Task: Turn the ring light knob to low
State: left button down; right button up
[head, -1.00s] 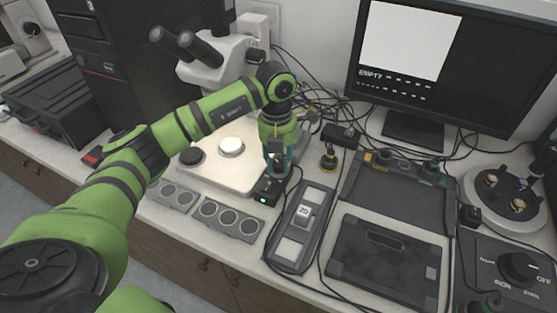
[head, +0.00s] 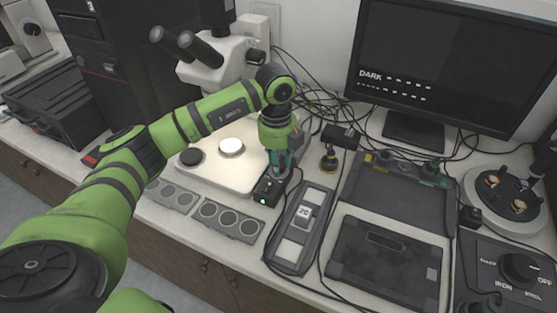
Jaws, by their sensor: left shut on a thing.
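The ring light box (head: 265,200) is a small black box with a lit green lamp, at the front right edge of the microscope's white base. My left gripper (head: 277,176) points down onto the back of this box. It is shut on the knob on top, which the fingers mostly hide, so I cannot read its setting. The monitor (head: 440,60) at the back right shows a dark picture area and the word DARK. My right gripper is not in view.
The microscope (head: 215,55) stands behind my left arm. A grey slide holder marked 20 (head: 303,215) lies just right of the box. Specimen trays (head: 228,217) lie in front. Loose cables run behind the gripper, and a black panel (head: 385,262) lies to the right.

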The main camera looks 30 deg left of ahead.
pick_arm(q)
jog(key=shift+f+n, duration=0.15)
jog(key=shift+n, duration=0.95)
jog(key=shift+s, duration=0.1)
jog(key=c, duration=0.9)
grip_release()
notch_tip(320, 180, up, 8)
jog(key=shift+f, duration=0.2)
